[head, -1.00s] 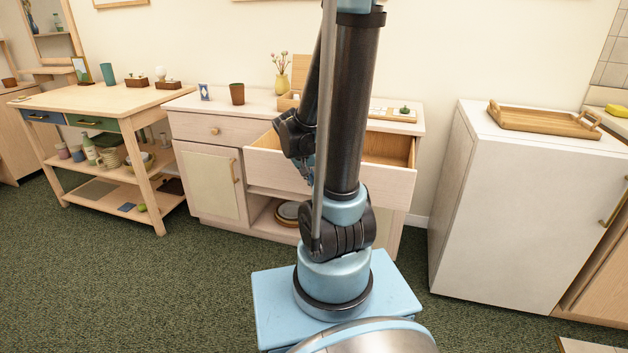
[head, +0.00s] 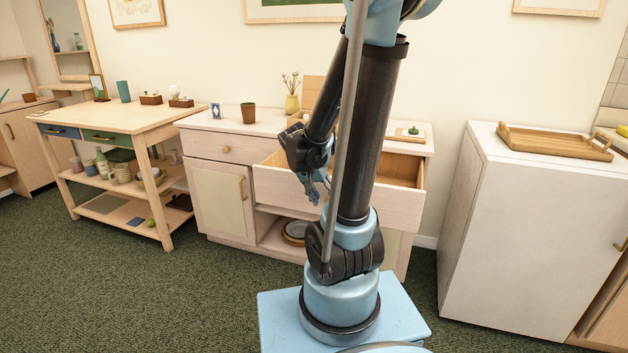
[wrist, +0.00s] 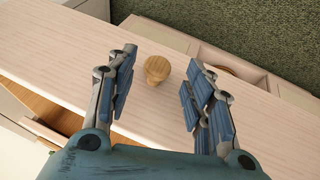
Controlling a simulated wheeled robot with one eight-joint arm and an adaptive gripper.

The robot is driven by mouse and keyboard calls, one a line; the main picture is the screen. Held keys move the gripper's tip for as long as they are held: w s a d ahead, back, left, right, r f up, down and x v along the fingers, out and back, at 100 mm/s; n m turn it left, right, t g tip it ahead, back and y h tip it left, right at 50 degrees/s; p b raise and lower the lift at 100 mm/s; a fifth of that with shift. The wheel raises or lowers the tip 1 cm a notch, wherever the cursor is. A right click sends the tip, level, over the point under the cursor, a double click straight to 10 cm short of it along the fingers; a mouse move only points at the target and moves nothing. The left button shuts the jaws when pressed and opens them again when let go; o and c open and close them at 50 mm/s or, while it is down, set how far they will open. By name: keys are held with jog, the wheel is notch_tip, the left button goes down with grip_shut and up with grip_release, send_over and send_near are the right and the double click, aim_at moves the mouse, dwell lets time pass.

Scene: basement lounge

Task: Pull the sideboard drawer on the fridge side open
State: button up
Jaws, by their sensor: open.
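The pale wood sideboard (head: 222,128) stands against the wall. Its right drawer (head: 275,187), on the fridge side, is pulled well out, and its bare inside (head: 402,168) shows. My arm hides the middle of the drawer front. My gripper (head: 316,190) is in front of this drawer in the head view. In the wrist view, the open fingers of my gripper (wrist: 160,75) are on either side of a round wooden knob (wrist: 157,67) on the drawer front, with gaps and no visible grip. In the head view the knob is hidden.
The white fridge (head: 535,240) stands right of the sideboard, with a wooden tray (head: 555,142) on top. A brown cup (head: 248,113) and a yellow vase (head: 292,104) stand on the sideboard. A worktable (head: 120,118) is at left. Green carpet (head: 200,300) is clear at front left.

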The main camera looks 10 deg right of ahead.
jog(key=v, duration=0.9)
jog(key=shift+a+r, duration=0.2)
jog(key=shift+r, duration=0.1)
jog(key=s+f+n+y, duration=0.2)
jog(key=s+f+n, duration=0.1)
jog(key=s, duration=0.4)
jog(key=s+f+n+y, duration=0.2)
jog(key=s+f+n, duration=0.1)
jog(key=s, duration=0.4)
jog(key=shift+s+a+f+y, duration=0.35)
jog(key=shift+f+y, duration=0.05)
jog(key=shift+f, duration=0.1)
jog(key=shift+w+f, duration=0.2)
jog(key=shift+w, duration=0.25)
jog(key=shift+c, duration=0.2)
dwell(1.2)
